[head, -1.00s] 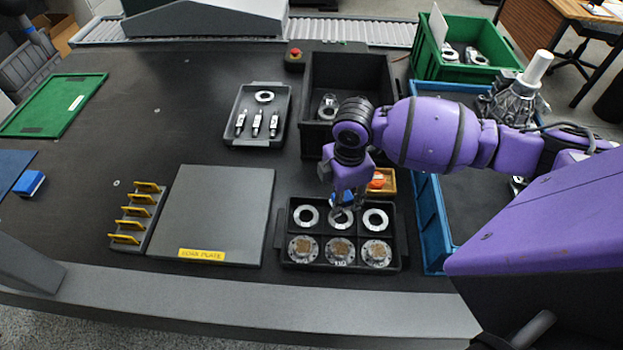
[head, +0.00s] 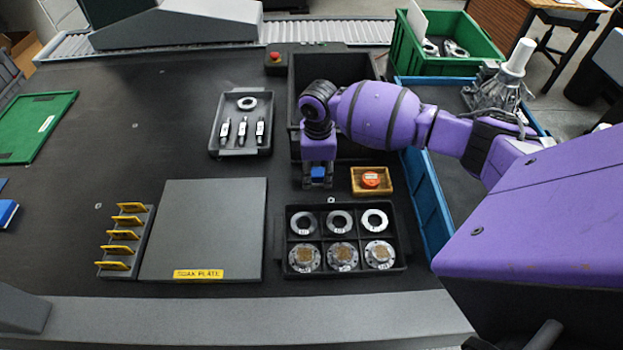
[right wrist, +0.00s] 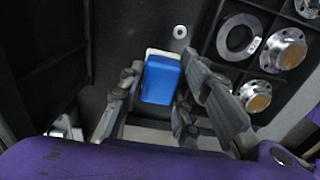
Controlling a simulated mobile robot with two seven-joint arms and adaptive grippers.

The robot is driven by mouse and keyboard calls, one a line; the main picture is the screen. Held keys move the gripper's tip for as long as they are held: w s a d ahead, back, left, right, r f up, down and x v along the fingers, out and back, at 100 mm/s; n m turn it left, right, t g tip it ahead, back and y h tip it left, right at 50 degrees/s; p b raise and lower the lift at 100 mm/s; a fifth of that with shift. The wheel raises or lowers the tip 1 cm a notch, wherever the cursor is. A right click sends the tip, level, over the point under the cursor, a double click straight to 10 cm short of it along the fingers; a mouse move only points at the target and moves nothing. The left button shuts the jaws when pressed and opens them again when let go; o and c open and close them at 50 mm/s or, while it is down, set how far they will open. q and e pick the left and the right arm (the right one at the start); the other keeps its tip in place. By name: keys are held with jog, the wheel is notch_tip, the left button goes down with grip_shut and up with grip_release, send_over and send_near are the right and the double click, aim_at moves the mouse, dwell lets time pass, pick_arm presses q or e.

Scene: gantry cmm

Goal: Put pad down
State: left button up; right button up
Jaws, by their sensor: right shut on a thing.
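My right gripper (head: 318,182) is shut on a blue pad (head: 318,173) with a pale edge. In the right wrist view the gripper (right wrist: 161,82) has one finger on each side of the pad (right wrist: 161,80). The pad is over the black table, behind the six-compartment tray (head: 285,225) and left of the small orange-yellow box (head: 372,192). I cannot tell whether it touches the table. A second blue block (head: 7,212) lies at the left picture edge. My left gripper is not in view.
A small washer (head: 331,200) lies just behind the tray. A black bin (head: 300,75) stands behind my right gripper, and a blue crate (head: 428,205) to its right. The grey plate (head: 205,225) and yellow-slotted rack (head: 122,245) are left. Mid-left table is clear.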

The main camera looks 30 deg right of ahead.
aim_at(313, 180)
jog(key=w+f, duration=0.2)
jog(key=f, duration=0.1)
jog(key=shift+w+d+f, duration=0.1)
jog(key=shift+w+d, duration=0.1)
jog(key=shift+w, duration=0.1)
jog(key=shift+w+f+b, duration=0.15)
jog(key=shift+f+b, duration=0.3)
jog(key=shift+f, duration=1.15)
jog(key=shift+f, duration=0.1)
jog(key=shift+f, duration=0.15)
jog(key=o, duration=1.1)
notch_tip(313, 180, up, 12)
jog(key=p, duration=0.1)
jog(key=shift+r, duration=0.25)
jog(key=shift+f, duration=0.1)
